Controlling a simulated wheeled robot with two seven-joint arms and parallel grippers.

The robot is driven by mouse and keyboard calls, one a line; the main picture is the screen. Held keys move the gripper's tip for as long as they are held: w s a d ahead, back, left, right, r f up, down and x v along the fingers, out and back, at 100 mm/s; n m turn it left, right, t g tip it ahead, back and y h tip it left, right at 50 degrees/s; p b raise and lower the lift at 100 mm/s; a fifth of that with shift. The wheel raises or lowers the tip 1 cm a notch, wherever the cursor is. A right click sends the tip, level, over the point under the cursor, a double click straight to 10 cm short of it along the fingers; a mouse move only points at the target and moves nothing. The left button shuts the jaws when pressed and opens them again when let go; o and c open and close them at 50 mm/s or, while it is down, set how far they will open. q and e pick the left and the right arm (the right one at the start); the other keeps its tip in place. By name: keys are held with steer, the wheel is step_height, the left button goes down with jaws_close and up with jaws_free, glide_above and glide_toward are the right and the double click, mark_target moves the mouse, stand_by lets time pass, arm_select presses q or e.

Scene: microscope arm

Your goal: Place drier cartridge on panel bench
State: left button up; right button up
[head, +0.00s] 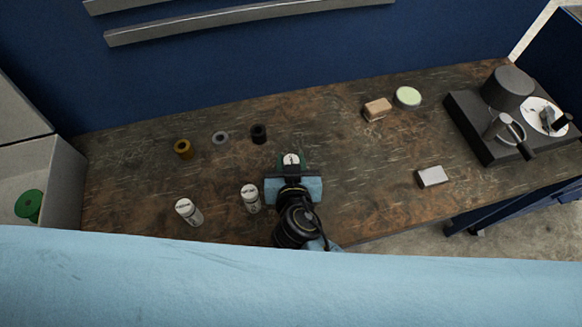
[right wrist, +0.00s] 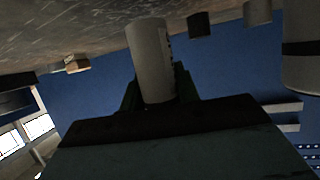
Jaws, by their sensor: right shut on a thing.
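The drier cartridge, a white cylinder with dark print (right wrist: 150,55), is held between the green fingertips of my right gripper (head: 291,162). In the head view its pale round end (head: 291,159) shows between the fingers. The right wrist view shows my right gripper (right wrist: 157,92) closed around the cylinder's side, with the bench across the top of that picture. The cartridge is over the panel bench's worn brown top (head: 345,165); I cannot tell whether it touches. My left gripper is not in view.
Two similar white labelled cylinders stand left of my gripper, one near (head: 250,198) and one farther (head: 188,211). Behind are a black ring (head: 259,133), a grey ring (head: 220,138) and a brass one (head: 183,148). A white box (head: 432,176) and dark apparatus (head: 490,125) stand right.

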steer(key=shift+f, duration=1.35)
steer(key=shift+f+b, duration=0.2)
steer(key=shift+b, duration=0.2)
steer(key=o, duration=1)
steer(key=shift+c, duration=0.2)
steer(key=shift+r, duration=0.1)
